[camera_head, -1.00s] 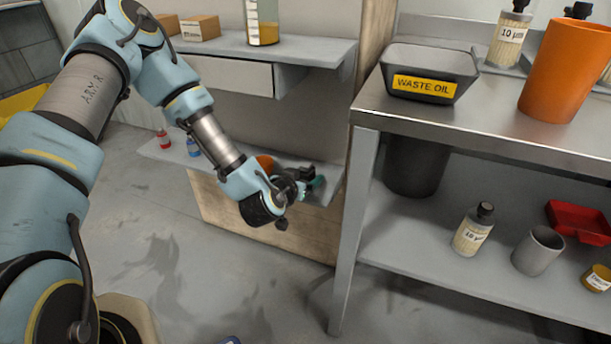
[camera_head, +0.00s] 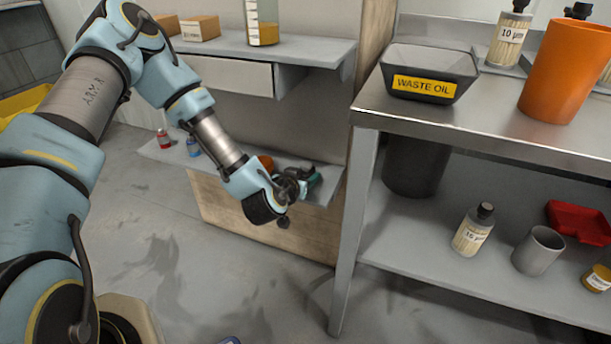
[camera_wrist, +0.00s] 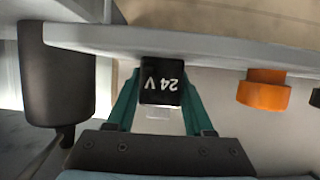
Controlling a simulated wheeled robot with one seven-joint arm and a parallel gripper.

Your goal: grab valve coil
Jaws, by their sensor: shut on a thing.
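The valve coil is a black block marked "24 V" (camera_wrist: 162,80), upside down in the wrist view. It sits between the two teal fingers of my gripper (camera_wrist: 161,93), which are shut on it. In the head view my gripper (camera_head: 308,182) is at the low shelf on the wooden cabinet. There the coil is small, dark and mostly hidden by my wrist. I cannot tell whether it touches the shelf.
An orange part (camera_wrist: 263,90) stands beside the coil; it also shows behind my wrist (camera_head: 265,162). Red (camera_head: 163,138) and blue (camera_head: 193,146) bottles stand farther left on the shelf (camera_head: 172,152). A steel table (camera_head: 365,112) with a dark bin (camera_head: 415,165) underneath is close on the right.

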